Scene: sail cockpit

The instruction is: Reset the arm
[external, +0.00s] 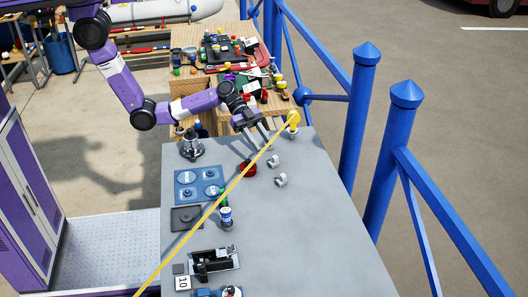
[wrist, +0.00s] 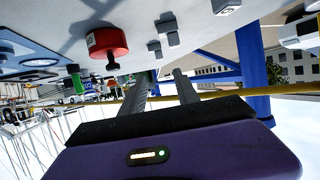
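My purple arm reaches over the far end of the grey table (external: 310,215). My gripper (external: 262,140) hangs above the table there, with its fingers spread apart and nothing visible between them. In the wrist view my gripper (wrist: 160,85) also shows two separate fingers with an empty gap. A red round object (external: 249,169) is on the table just below the gripper; it also shows in the wrist view (wrist: 107,41). Two small grey clips (external: 277,170) sit right of it.
A yellow line (external: 215,208) runs diagonally across the table, close to the gripper. Blue posts and rails (external: 362,110) stand along the right. A blue plate (external: 184,192), a can (external: 226,217) and a black device (external: 213,262) occupy the table's left side. A cluttered wooden table (external: 190,88) stands behind.

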